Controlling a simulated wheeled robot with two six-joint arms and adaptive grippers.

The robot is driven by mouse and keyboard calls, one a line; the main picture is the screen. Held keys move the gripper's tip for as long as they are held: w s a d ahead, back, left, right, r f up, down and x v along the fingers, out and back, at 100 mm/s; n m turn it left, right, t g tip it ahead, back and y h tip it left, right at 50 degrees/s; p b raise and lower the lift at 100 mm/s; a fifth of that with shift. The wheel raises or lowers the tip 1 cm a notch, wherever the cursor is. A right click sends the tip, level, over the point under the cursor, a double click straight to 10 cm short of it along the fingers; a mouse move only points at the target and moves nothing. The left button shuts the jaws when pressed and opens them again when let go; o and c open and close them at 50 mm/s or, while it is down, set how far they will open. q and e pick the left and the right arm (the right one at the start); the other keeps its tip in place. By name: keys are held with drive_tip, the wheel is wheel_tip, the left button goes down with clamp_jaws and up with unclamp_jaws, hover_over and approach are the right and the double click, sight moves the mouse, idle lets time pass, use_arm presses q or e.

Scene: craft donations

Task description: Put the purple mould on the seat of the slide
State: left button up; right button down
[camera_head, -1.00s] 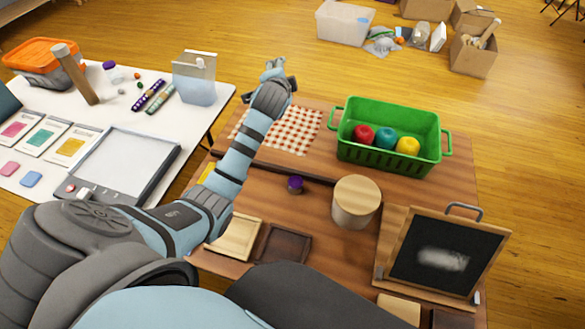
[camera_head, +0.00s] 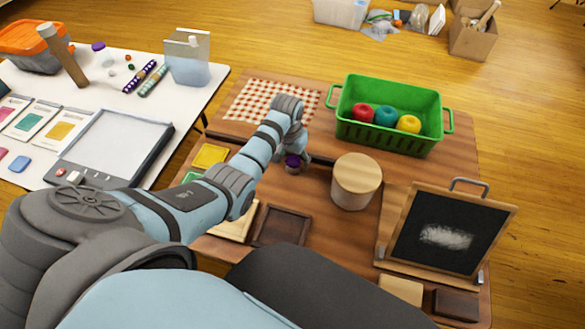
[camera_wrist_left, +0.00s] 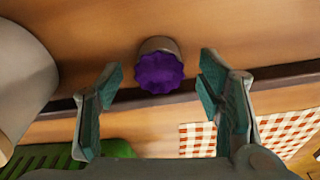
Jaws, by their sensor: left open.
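The purple mould (camera_head: 292,162) is a small piece with a fluted purple top on a greyish lower part, on the wooden table left of the round wooden-topped drum. In the left wrist view the mould (camera_wrist_left: 159,73) lies between the open fingers, with a gap on each side. My left gripper (camera_head: 296,153) is over the mould and partly covers it in the head view. A dark strip (camera_wrist_left: 285,72) runs across the table beside the mould; I cannot tell whether it belongs to the slide. I cannot make out a seat. My right gripper is out of view.
The drum (camera_head: 355,185) stands close to the right of the mould. A green crate (camera_head: 390,140) with yarn balls is behind, a checkered cloth (camera_head: 262,100) back left, a chalkboard (camera_head: 450,230) right. A dark tray (camera_head: 280,227) lies in front.

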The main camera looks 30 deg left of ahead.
sight(293, 164)
use_arm(q)
drive_tip(key=shift+f, duration=0.9)
drive_tip(key=shift+r, duration=0.15)
clamp_jaws()
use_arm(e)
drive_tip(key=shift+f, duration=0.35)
use_arm(q)
drive_tip(key=shift+r, duration=0.1)
